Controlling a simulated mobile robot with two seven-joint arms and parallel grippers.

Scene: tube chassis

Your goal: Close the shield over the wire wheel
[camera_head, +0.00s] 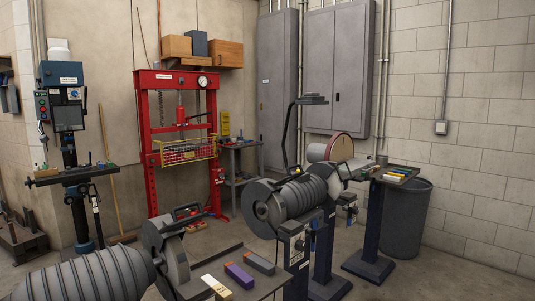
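A large ribbed grey motor (88,277) fills the lower left. A guarded wheel housing (168,252) is at its right end, with a dark-framed shield (187,213) standing out above it, apparently raised. Farther back, a second ribbed grinder (303,196) stands on a pedestal, with a round grey wheel guard (262,208) at its left end and a dark frame (292,174) above it. I cannot tell which wheel is the wire wheel; the wheel faces are mostly hidden or too small. Neither of my grippers is in view.
A dark tray (247,287) beside the near motor holds several coloured blocks. A tool stand (371,235) and a grey bin (406,218) are at the right. A red press (150,120) and a drill press (70,130) stand behind. Open floor lies in the right foreground.

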